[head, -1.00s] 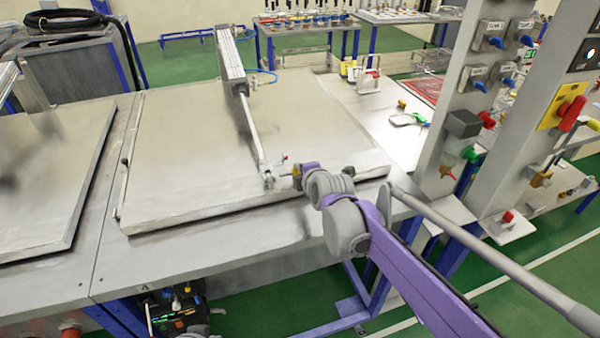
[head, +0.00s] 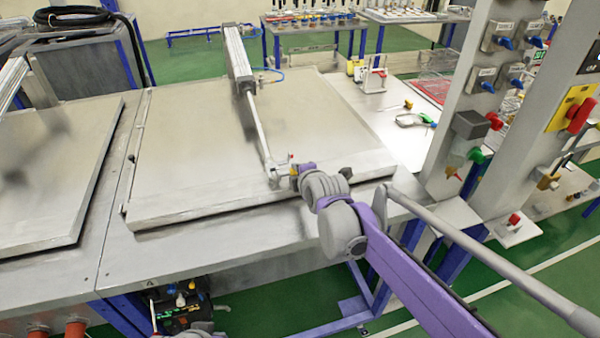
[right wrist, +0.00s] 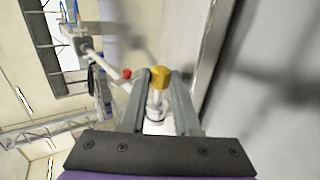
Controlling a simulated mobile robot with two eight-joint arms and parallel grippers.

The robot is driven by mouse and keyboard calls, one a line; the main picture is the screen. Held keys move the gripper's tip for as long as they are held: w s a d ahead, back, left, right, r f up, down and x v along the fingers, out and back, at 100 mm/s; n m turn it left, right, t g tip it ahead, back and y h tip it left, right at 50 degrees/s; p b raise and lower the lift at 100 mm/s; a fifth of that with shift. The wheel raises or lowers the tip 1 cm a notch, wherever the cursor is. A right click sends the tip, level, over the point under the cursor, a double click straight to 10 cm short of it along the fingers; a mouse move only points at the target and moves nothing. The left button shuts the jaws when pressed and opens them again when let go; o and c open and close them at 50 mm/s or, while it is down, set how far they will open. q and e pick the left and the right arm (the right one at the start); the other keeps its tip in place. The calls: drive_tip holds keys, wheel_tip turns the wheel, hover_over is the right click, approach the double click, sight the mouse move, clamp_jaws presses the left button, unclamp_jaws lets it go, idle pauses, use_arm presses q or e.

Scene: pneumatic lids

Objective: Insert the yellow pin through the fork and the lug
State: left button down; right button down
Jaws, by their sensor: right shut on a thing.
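The fork (head: 272,175) is at the lower end of a steel rod (head: 258,132), by the front edge of a large grey lid (head: 185,190). The lug is too small to tell apart from the fork. My right gripper (head: 291,173) is beside the fork, on its right. In the right wrist view, its two fingers (right wrist: 160,95) are shut on the yellow pin (right wrist: 160,77), with its yellow head between the tips and a pale metal shaft below. Whether the pin is in the holes cannot be told.
A pneumatic cylinder (head: 236,58) carries the rod above the lid. A control post (head: 465,95) with valves and a red knob (head: 580,115) stands to the right. A second lid (head: 50,200) lies at left. The bench's front strip (head: 190,250) is clear.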

drive_tip(key=shift+s+a, duration=0.2)
drive_tip(key=shift+a, duration=0.45)
drive_tip(key=shift+s+a, duration=0.2)
drive_tip(key=shift+a, duration=0.4)
drive_tip(key=c, duration=0.6)
unclamp_jaws()
drive_tip(key=shift+f, duration=0.1)
drive_tip(key=shift+o, duration=0.2)
drive_tip(key=shift+s, duration=0.15)
drive_tip(key=v, duration=1)
drive_tip(key=shift+s+r, duration=0.25)
drive_tip(key=shift+r, duration=0.1)
drive_tip(key=shift+d, duration=0.1)
